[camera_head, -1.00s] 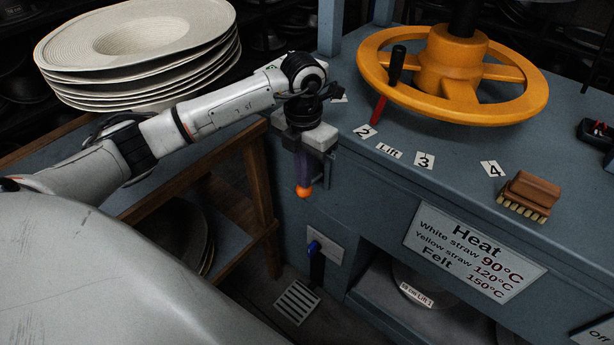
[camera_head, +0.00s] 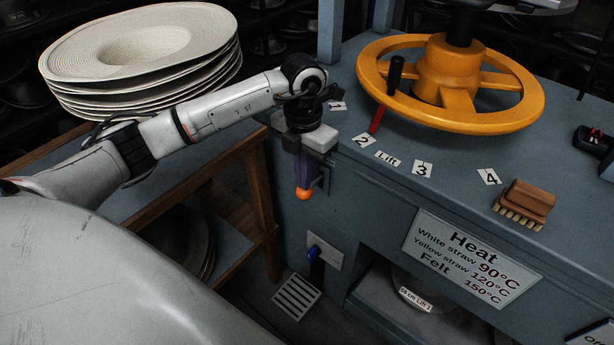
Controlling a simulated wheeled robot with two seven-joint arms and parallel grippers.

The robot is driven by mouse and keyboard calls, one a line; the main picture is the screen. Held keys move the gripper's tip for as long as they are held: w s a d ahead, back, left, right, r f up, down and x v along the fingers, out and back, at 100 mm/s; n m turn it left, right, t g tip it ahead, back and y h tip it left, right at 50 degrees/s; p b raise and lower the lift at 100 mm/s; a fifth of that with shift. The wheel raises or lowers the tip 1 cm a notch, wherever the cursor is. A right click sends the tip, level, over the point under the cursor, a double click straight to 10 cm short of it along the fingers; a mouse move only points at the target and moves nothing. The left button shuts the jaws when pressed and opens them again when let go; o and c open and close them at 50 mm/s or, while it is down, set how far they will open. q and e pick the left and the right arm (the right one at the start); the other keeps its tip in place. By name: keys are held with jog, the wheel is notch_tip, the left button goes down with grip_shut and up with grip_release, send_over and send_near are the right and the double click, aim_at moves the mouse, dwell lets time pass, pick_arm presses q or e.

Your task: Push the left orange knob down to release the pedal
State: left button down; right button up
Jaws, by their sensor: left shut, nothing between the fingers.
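The left orange knob (camera_head: 304,194) shows as a small orange ball at the front left corner of the blue-grey press bench. My left gripper (camera_head: 303,178) points down right above it, with its dark fingers shut and empty. The fingertips look to be at or just over the knob; whether they touch it I cannot tell. The upper part of the knob's mount is hidden behind the gripper. The grated metal pedal (camera_head: 297,297) lies low near the floor, below the knob. My right gripper is not in view.
A yellow handwheel (camera_head: 450,85) and a red lever with a black grip (camera_head: 396,74) stand on the bench top. A brush (camera_head: 525,203) lies at the right. Stacked straw hats (camera_head: 140,45) sit at the left.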

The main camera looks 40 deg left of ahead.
pick_arm(q)
jog(key=shift+r+p, duration=0.3)
jog(key=shift+r, duration=0.4)
notch_tip(320, 180, up, 4)
jog(key=p, duration=0.3)
jog(key=shift+r, duration=0.1)
jog(key=shift+d, duration=0.1)
